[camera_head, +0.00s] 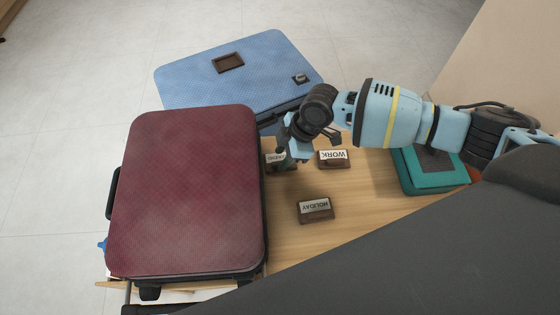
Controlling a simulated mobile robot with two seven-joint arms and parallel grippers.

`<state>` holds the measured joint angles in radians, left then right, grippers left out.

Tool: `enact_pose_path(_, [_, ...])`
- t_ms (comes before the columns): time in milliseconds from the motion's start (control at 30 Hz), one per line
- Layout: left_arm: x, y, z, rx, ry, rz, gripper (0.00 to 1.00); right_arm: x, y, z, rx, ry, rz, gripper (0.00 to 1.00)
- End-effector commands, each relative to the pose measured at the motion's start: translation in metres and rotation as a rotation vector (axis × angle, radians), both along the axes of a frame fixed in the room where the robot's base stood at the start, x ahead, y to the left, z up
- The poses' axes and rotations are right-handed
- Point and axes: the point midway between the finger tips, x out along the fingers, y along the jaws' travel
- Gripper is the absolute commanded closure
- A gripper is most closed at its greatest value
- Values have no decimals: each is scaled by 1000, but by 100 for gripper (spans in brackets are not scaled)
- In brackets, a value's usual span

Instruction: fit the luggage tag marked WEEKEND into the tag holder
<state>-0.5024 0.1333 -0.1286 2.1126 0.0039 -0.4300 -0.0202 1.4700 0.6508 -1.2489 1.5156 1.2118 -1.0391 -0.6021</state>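The WEEKEND tag (274,158) lies on the wooden table by the red suitcase's right edge. Only the end of its lettering shows; my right gripper (290,150) covers part of it. That gripper points down at the tag, and whether its fingers are apart or closed on it is not clear. A dark brown rectangular frame (229,62), which looks like the tag holder, is on top of the blue suitcase (200,85). My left gripper cannot be made out.
The WORK tag (332,159) and HOLIDAY tag (316,210) lie to the right on the table (365,205). A red suitcase (185,190) fills the left side. A teal box (430,180) stands at right. A small dark item (300,78) is on the blue suitcase.

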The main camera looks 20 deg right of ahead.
Motion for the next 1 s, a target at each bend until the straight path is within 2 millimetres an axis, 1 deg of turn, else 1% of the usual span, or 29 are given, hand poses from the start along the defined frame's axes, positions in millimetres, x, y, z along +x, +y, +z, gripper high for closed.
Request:
enact_pose_path(33, [-1,1,-6,2,4,0,43,1,3,-11,0,2,1,63])
enact_pose_path(133, [-1,2,-9,3,6,1,43,2,8,-22,0,2,0,63])
enact_pose_path(200, [-1,2,-10,3,7,1,43,3,9,-25,0,0,-1,63])
enact_pose_path(400, [0,2,-9,3,6,1,43,3,10,-24,1,-1,-1,63])
enact_pose_path(467, [0,2,-9,3,6,1,43,3,10,-24,1,-1,-1,69])
enact_pose_path(700, [-5,2,-9,2,14,0,43,3,9,-24,1,0,-1,100])
enact_pose_path(1000, [-7,1,-8,1,18,-1,43,3,9,-24,1,-1,-1,100])
